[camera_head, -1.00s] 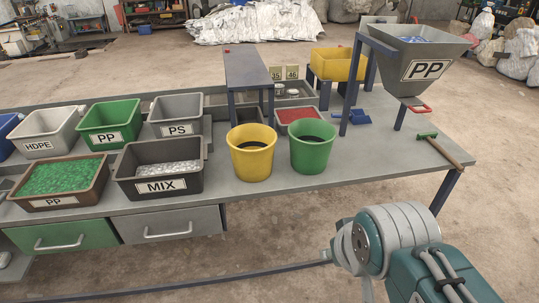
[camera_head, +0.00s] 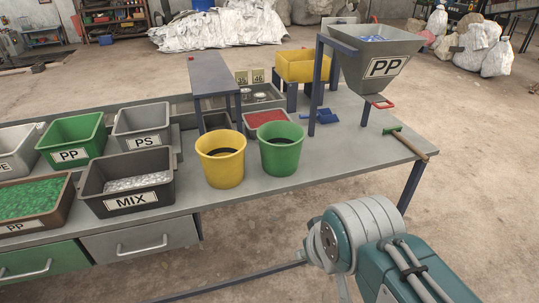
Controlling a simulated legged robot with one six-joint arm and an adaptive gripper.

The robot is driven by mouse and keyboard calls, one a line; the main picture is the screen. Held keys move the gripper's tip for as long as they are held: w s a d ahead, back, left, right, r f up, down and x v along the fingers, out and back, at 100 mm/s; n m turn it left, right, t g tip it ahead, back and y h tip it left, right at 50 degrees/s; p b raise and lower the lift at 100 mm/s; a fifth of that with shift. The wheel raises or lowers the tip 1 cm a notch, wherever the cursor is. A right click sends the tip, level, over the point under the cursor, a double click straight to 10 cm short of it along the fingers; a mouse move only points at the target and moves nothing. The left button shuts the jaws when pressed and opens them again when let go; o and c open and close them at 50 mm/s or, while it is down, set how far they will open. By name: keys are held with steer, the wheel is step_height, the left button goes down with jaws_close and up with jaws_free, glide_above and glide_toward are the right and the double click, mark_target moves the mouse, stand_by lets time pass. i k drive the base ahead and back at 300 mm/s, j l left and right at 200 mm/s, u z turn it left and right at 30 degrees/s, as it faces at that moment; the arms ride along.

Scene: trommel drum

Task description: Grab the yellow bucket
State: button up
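The yellow bucket (camera_head: 221,168) stands upright on the grey workbench (camera_head: 300,187), near its front edge. A green bucket (camera_head: 282,158) stands close beside it on the right. A dark opening or dark content shows inside each bucket. Part of my arm, teal and grey, shows at the lower right, in front of the bench and well apart from the yellow bucket. My gripper is outside the picture.
The dark MIX bin (camera_head: 128,181) stands left of the yellow bucket. Behind are a red-filled tray (camera_head: 250,135) and a raised grey stand (camera_head: 222,72). The PP hopper (camera_head: 376,58) and a green-headed tool (camera_head: 411,145) are at right. The floor right of the bench is clear.

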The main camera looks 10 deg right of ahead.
mark_target(221, 153)
steer(key=i+j+u, duration=0.4)
steer(key=i+j, duration=0.15)
steer(key=i, duration=0.3)
steer(key=i+j+u, duration=0.15)
steer(key=i, duration=0.3)
